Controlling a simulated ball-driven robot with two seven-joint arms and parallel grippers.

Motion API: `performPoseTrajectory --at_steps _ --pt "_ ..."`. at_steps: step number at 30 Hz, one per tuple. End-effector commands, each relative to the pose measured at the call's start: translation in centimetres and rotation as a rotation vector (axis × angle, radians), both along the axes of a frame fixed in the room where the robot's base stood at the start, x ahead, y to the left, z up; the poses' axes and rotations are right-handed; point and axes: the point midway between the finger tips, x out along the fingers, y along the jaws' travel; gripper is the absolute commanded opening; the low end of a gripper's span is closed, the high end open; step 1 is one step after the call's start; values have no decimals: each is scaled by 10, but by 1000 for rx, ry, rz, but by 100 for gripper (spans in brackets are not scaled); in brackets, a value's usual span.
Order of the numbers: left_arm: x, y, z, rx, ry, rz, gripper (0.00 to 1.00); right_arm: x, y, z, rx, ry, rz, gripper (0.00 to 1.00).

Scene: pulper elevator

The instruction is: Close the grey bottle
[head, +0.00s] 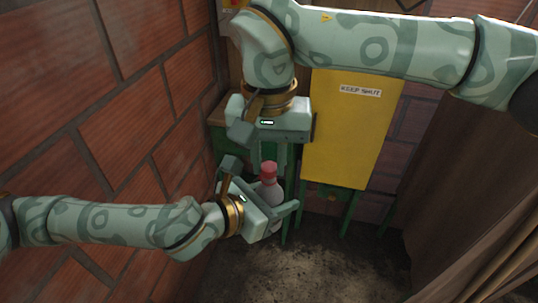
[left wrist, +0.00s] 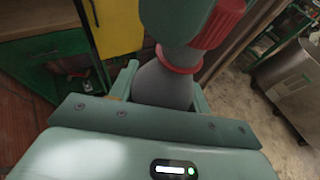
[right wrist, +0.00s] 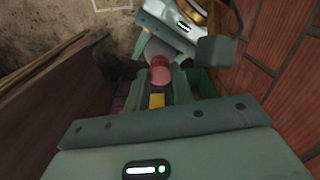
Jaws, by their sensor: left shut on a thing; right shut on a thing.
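The grey bottle (head: 271,190) stands roughly upright, held in the air at the centre of the head view. My left gripper (head: 277,212) is shut around its body; the bottle also shows between the fingers in the left wrist view (left wrist: 163,86). A red cap (head: 268,169) is at the bottle's top. My right gripper (head: 267,160) comes down from above and is shut on the cap. In the left wrist view the ribbed cap (left wrist: 222,22) is partly behind a right finger, above a red collar (left wrist: 180,60). Whether the cap is fully seated is hidden.
A yellow panel (head: 348,130) marked "KEEP SHUT" stands behind, above a green frame (head: 335,205). A brick wall (head: 120,110) is close on the left. A brown sheet-like surface (head: 465,170) is at right. Bare floor (head: 320,265) lies below.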

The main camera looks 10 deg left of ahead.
Motion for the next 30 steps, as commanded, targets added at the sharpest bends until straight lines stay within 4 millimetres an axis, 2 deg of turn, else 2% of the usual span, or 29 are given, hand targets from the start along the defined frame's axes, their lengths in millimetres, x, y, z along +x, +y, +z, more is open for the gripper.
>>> performPoseTrajectory --at_steps 11,12,13,17,20,30 --pt "0 0 1 0 -1 0 7 0 0 -8 -1 1 -1 3" --pt "0 0 1 0 -1 0 0 0 0 -9 -1 1 -1 3" --pt "0 0 1 -1 -1 0 0 0 0 -8 -1 1 -2 3" --pt "0 0 1 -1 -1 0 0 0 0 -8 -1 -1 -102 3" --pt "0 0 1 -1 -1 0 0 0 0 -8 1 -2 -330 3" --pt "0 0 0 0 -1 -1 0 1 1 -8 4 -1 -1407 3"
